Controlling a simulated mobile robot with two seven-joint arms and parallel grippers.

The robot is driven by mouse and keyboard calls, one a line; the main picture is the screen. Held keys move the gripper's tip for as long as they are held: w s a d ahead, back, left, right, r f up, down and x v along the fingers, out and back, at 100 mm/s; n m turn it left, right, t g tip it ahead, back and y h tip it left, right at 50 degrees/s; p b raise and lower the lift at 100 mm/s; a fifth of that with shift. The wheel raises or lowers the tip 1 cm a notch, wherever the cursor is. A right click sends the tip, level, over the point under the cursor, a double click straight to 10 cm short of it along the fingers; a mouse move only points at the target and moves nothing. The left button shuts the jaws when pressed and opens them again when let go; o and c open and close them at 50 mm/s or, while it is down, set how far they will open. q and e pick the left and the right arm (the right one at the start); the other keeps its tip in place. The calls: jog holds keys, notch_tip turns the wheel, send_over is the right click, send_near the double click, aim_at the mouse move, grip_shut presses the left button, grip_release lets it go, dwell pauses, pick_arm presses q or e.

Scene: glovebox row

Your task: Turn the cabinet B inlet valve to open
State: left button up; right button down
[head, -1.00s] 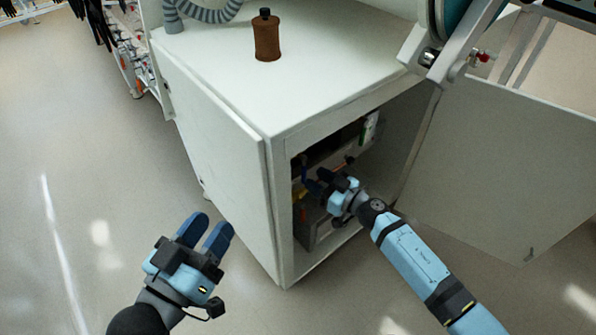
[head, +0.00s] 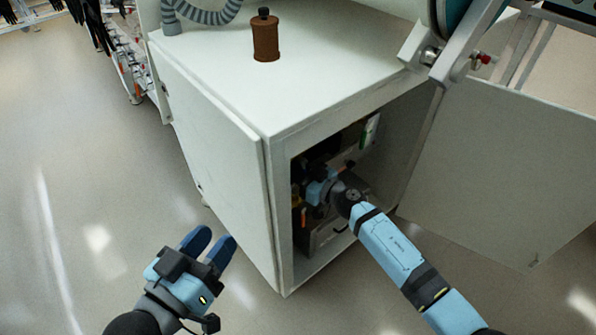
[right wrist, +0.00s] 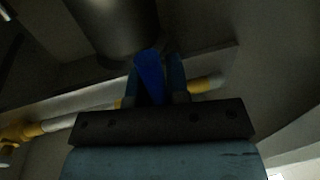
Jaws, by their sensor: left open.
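A bright blue bar (right wrist: 150,75), which looks like a valve handle, stands between the two dark fingers of my right gripper (right wrist: 153,82) in the right wrist view. Whether the fingers press on it is not clear. In the head view my right gripper (head: 318,188) is inside the open white cabinet (head: 215,150), and its fingertips are hidden by the hand and shadow. A pipe with yellow fittings (right wrist: 88,118) runs behind the fingers. My left gripper (head: 208,246) is open and empty, outside the cabinet to its left. No label for cabinet B is readable.
The cabinet door (head: 500,170) stands open on the right. A brown bottle (head: 266,38) and a grey ribbed hose (head: 208,14) are on the cabinet top. A dark grey cylinder (right wrist: 112,25) hangs close above the right fingers. The floor at left is clear.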

pick_arm(q)
jog(key=shift+r, duration=0.1)
notch_tip(320, 180, up, 7)
jog(key=t+p, duration=0.3)
jog(key=p, duration=0.2)
pick_arm(e)
jog(key=n, duration=0.1)
jog(key=w+d+n, duration=0.1)
jog(key=n, duration=0.1)
jog(key=shift+d+r+h, duration=0.15)
jog(key=shift+r+h, duration=0.15)
jog(key=shift+r, duration=0.05)
jog(key=shift+d+n+p, duration=0.1)
jog(key=shift+n+p, duration=0.4)
pick_arm(q)
notch_tip(320, 180, down, 6)
jog(key=a+g+y+p, duration=0.2)
jog(key=shift+a+r+n+g, duration=0.15)
jog(key=shift+a+n+g, duration=0.2)
jog(key=shift+n+g, duration=0.05)
pick_arm(e)
jog(key=shift+w+d+n+h, duration=0.2)
jog(key=shift+d+n, duration=0.05)
jog(key=shift+n, duration=0.4)
jog(key=shift+w+d+n+h, duration=0.15)
jog(key=shift+d+n+h, duration=0.05)
jog(key=shift+n, duration=0.45)
